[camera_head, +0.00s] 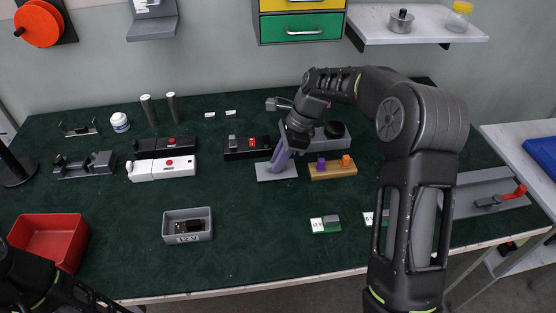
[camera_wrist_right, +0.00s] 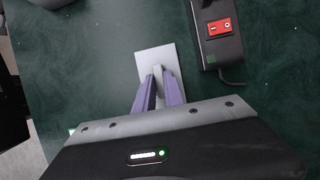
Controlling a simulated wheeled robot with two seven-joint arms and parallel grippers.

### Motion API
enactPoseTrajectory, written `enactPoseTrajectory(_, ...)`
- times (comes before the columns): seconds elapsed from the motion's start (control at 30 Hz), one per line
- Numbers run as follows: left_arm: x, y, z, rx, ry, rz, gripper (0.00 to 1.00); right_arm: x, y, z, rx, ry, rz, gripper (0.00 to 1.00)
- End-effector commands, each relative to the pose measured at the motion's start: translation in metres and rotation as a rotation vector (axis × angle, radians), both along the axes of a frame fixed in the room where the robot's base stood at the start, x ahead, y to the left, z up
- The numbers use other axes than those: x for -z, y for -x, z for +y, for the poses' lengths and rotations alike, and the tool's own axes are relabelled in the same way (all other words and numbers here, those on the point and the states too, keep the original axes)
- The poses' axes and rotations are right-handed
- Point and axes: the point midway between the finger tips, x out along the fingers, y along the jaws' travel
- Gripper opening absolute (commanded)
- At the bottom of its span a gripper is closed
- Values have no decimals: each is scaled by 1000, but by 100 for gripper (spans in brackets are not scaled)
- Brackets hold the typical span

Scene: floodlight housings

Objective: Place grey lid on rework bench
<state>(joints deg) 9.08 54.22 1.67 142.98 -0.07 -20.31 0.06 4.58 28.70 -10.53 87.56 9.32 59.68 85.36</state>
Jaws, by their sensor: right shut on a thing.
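The grey lid (camera_head: 277,172) is a flat light-grey plate with an upright grip, at the middle of the dark green bench top (camera_head: 260,225). My right gripper (camera_head: 281,157) is over it, with its purple fingers shut on the lid's grip. In the right wrist view the lid (camera_wrist_right: 153,60) extends beyond the fingers (camera_wrist_right: 159,86), which stand on both sides of the grip. The lid is level and at or very near the bench surface; I cannot tell whether it touches. My left arm shows at the lower left, but its gripper is not visible.
A black device with a red switch (camera_head: 252,154) is just left of the lid, and a wooden block with purple and orange pegs (camera_head: 332,172) just right. A grey open box (camera_head: 187,238) and red bin (camera_head: 47,238) stand nearer. The bench front centre is clear.

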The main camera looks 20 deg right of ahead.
Motion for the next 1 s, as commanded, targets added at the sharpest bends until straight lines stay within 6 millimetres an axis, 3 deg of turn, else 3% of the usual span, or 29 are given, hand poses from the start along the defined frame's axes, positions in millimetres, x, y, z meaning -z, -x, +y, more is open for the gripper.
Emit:
enactPoseTrajectory(0.4, 1, 0, 0, 0, 0, 0, 89, 7, 0, 0, 0, -1, -1, 0)
enactPoseTrajectory(0.43, 1, 0, 0, 0, 0, 0, 89, 7, 0, 0, 1, -1, -2, 14)
enactPoseTrajectory(0.7, 0, 0, 0, 0, 0, 0, 89, 6, 0, 0, 1, -1, -2, 35)
enactPoseTrajectory(1.0, 0, 0, 0, 0, 0, 0, 89, 4, -1, 0, 0, 0, -2, 35)
